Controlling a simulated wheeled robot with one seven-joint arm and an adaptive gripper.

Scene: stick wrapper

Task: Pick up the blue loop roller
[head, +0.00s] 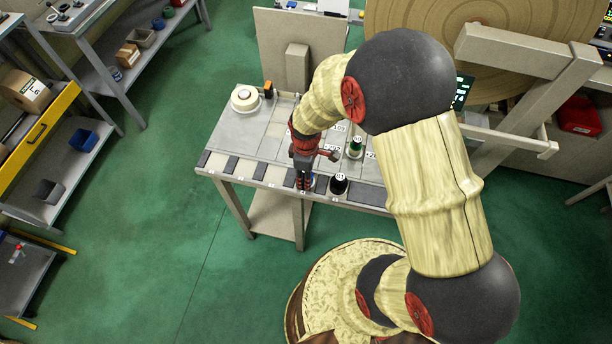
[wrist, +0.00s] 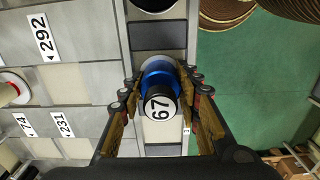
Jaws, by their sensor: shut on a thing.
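The blue loop roller (wrist: 157,75) shows in the wrist view between my fingers, with a white round top marked 67. My gripper (wrist: 161,92) is shut on it, with a finger on each side. In the head view my gripper (head: 304,178) points down at the front edge of the table (head: 236,171). There the roller is mostly hidden by the fingers. Whether its base touches the table cannot be told.
A black roller (head: 339,185) stands just right of my gripper on the front strip. A green roller (head: 355,147) stands farther back. A white roll (head: 245,98) lies at the table's back left. An upright panel (head: 297,45) rises behind the table. Green floor is open at left.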

